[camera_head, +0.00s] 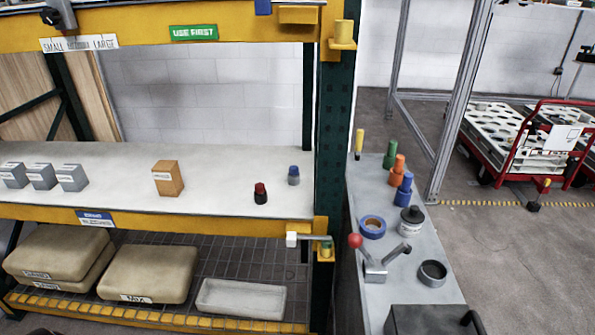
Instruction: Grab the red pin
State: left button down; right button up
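The red pin (260,193) stands upright on the white upper shelf (220,200), near its front edge and left of the green rack post. It has a red top and a black lower part. A similar blue-topped pin (294,175) stands behind it and to the right, apart from it. Neither of my grippers can be made out in the head view, and nothing touches the red pin.
An orange-brown box (168,178) and several grey boxes (72,178) stand left on the shelf. The green post (331,140) bounds the right side. A grey bench (395,285) holds a red-knobbed lever (356,241), tape and colored cylinders. Shelf space around the red pin is clear.

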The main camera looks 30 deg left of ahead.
aim_at(259, 187)
jog(key=i+j, duration=0.1)
jog(key=j, duration=0.5)
jog(key=i+j+z, duration=0.15)
jog(key=j, duration=0.5)
jog(key=k+l, duration=0.05)
